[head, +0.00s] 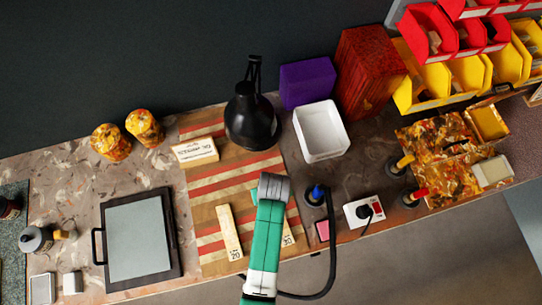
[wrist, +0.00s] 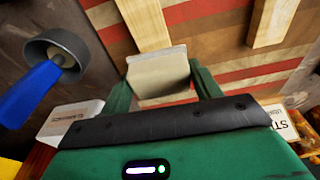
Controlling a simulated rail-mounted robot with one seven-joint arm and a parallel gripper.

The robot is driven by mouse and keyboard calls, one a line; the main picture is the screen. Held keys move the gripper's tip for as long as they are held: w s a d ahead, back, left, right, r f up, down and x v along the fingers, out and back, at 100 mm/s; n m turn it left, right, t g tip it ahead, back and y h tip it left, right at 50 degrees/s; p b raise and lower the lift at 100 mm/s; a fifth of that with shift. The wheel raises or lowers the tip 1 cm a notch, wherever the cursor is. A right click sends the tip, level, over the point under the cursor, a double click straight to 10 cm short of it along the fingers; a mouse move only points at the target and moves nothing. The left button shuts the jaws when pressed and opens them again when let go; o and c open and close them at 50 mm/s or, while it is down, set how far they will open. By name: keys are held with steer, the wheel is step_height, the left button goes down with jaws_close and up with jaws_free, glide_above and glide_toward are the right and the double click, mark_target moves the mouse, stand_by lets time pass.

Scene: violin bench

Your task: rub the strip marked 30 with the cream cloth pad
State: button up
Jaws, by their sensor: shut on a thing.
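The cream cloth pad (wrist: 158,75) is between my gripper's green fingers (wrist: 165,88), which are shut on it, in the wrist view. The strip marked 30 (head: 288,230) is a pale wooden piece on the striped board, partly covered by my arm in the head view. In the wrist view the nearer pale strip (wrist: 145,22), apparently this one, runs up from just beyond the pad; I cannot tell if they touch. The strip marked 20 (head: 229,232) lies to its left. My gripper's fingers and the pad are hidden in the head view.
A blue-handled tool (head: 317,192) in a dark ring, a pink block (head: 322,231) and a white socket box (head: 363,210) are on the right. A white bin (head: 321,131) and black vessel (head: 250,118) stand behind. A lettered block (head: 195,152) lies on the striped board.

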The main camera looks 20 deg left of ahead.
steer(key=shift+r+p, duration=2.45)
steer(key=shift+r, duration=0.25)
